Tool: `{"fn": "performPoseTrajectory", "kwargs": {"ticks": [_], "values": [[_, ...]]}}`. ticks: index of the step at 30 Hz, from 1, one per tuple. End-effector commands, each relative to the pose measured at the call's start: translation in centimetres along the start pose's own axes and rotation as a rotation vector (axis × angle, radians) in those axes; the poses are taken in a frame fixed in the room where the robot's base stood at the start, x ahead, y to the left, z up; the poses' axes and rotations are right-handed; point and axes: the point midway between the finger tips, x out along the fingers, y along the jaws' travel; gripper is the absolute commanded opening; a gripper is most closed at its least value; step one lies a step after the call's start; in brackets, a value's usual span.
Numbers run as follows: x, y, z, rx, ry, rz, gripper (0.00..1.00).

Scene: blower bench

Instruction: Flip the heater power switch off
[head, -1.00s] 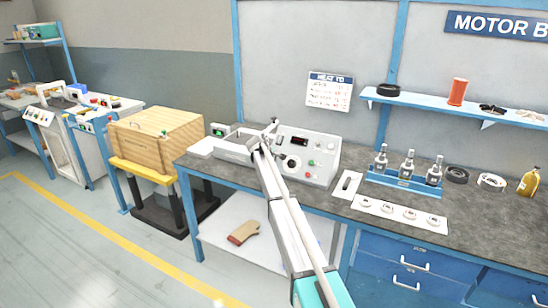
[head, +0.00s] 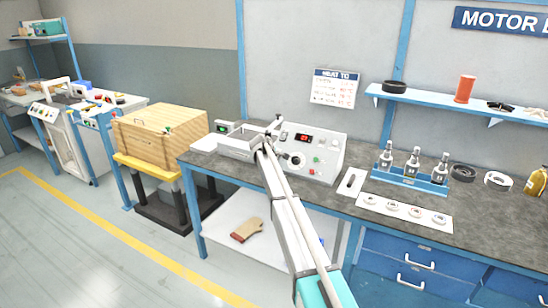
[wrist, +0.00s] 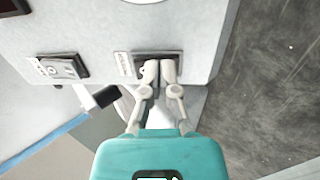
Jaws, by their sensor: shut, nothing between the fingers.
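The grey control box (head: 325,158) stands on the bench with a red-lit display (head: 304,137), a round dial and small coloured buttons. My gripper (head: 272,132) is at the left side of its front. In the wrist view my gripper (wrist: 158,68) is shut and empty, its fingertips over a dark-framed switch (wrist: 177,57) on the pale panel. The fingertips hide most of that switch, so its position and any contact cannot be told. A second dark-framed switch (wrist: 62,67) with a pale lever sits to the left. The small labels are unreadable.
An open metal tray (head: 235,149) adjoins the box on the left. A black switch-like item on a white plate (head: 350,182) lies to the right, beside a blue rack (head: 400,178) of bottle-like parts. A wooden crate (head: 160,130) stands left of the bench.

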Motion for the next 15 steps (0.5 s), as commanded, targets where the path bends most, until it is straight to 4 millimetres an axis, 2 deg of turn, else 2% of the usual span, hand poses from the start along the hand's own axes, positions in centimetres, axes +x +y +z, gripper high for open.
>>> {"fn": "performPoseTrajectory", "kwargs": {"ticks": [8,15], "values": [[-0.3,0.1,-0.1,0.0,0.001,0.001,0.0],[-1.7,0.3,-0.2,-0.001,0.001,0.0,0.0]]}}
